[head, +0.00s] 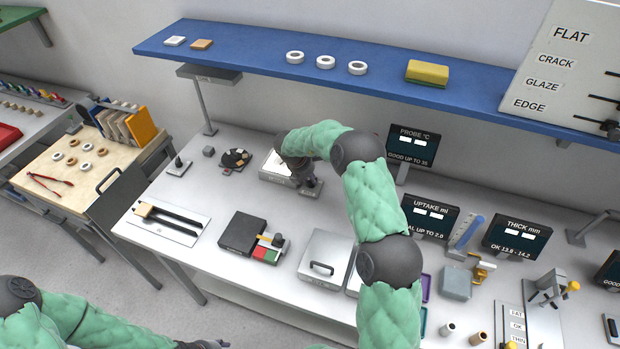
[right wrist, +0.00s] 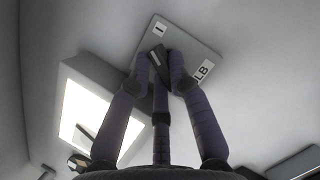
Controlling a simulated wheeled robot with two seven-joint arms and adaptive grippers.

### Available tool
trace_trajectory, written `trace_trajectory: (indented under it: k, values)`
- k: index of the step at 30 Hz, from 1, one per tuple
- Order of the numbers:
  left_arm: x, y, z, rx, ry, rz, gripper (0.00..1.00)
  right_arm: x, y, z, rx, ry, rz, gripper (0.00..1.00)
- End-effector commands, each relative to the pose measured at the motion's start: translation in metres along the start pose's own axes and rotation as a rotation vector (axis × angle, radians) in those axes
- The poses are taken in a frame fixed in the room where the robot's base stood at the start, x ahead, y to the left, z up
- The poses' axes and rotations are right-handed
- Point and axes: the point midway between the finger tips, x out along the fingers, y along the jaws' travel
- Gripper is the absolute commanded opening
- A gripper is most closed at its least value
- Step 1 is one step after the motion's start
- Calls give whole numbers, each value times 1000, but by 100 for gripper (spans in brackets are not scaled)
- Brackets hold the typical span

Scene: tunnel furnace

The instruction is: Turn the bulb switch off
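The bulb switch is a small light plate (right wrist: 197,45) with an "I" label and a partly hidden label ending in "LB" in the right wrist view. Its dark lever (right wrist: 157,56) stands between my right fingertips. In the head view the switch plate (head: 311,192) is mostly covered by my right gripper (head: 308,179). My right gripper (right wrist: 160,65) reaches down over the plate with its fingers drawn in around the lever; whether they press on it is unclear. My left gripper (head: 207,344) barely shows at the bottom edge of the head view.
A bright lit box (right wrist: 92,118) stands right beside the switch. It also shows in the head view (head: 270,176). A blue shelf (head: 240,55) runs above the bench. A dark box (head: 243,233) and a handled lid (head: 326,250) sit nearer the front edge.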

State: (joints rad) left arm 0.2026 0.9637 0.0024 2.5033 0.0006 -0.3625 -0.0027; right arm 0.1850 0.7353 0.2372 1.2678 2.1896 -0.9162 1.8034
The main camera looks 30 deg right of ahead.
Motion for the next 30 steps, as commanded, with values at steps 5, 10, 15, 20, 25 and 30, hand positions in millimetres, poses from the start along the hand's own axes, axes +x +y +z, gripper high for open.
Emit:
trace_trajectory:
  k: [5,10,15,20,25,30]
  values:
    - [-2,1,0,0,0,0,43,0,0,0,-9,1,4,0]
    - [-9,3,0,0,0,0,43,-2,-1,0,-56,1,21,0]
    - [-23,8,1,0,0,0,43,-4,-2,0,-151,1,60,0]
    - [-40,14,2,0,0,0,43,-4,-3,0,-276,3,112,0]
    - [-59,21,2,0,0,0,43,-5,-4,0,-425,4,174,0]
    - [-79,28,3,0,0,0,43,-5,-5,0,-574,4,235,0]
